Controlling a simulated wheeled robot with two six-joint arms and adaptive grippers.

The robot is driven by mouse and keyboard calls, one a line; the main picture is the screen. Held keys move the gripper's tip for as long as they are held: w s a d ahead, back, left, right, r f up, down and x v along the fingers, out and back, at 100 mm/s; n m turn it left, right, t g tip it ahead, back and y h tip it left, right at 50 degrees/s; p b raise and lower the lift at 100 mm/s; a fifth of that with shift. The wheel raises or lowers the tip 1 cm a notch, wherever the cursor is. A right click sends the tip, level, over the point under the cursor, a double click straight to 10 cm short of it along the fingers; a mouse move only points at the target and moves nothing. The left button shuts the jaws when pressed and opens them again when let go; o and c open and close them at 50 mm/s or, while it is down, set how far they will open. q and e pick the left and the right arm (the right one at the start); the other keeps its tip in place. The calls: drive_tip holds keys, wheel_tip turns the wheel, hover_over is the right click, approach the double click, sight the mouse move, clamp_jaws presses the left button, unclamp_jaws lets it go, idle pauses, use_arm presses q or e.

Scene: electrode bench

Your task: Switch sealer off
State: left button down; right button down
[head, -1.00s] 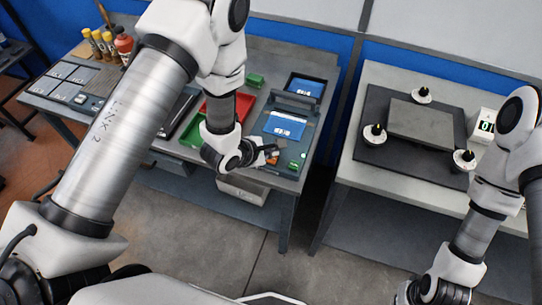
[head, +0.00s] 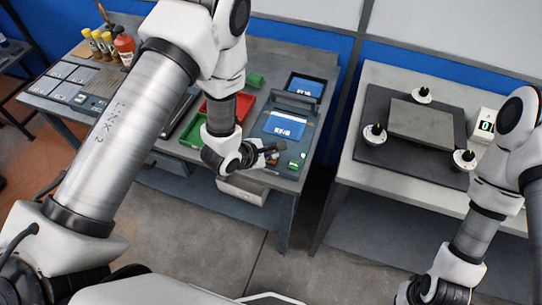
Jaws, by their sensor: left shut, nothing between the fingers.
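The sealer (head: 284,126) is a grey bench unit with a blue label panel and a raised dark bar at its back. It stands at the right end of the left bench. A small green-lit switch (head: 295,161) shows on its front right part. My left gripper (head: 274,149) is shut and empty at the sealer's front edge, its fingertips pointing right, just left of the switch. They look apart from the switch, but the gap is hard to judge. The gripper hides part of the sealer's front. My right arm's wrist is at the bottom right; its fingers are out of frame.
Red (head: 218,108) and green (head: 190,133) trays lie left of the sealer, partly behind my left arm. The right bench (head: 345,185) holds a plate on a dark mat and a digital readout (head: 486,126).

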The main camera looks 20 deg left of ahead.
use_arm(q)
drive_tip(key=shift+f, duration=0.25)
idle(0.4)
drive_tip(key=shift+r, duration=0.1)
drive_tip(key=shift+r+p, duration=0.65)
drive_tip(key=shift+p, duration=0.05)
wheel_tip(320, 180, up, 6)
drive_tip(key=p, duration=0.6)
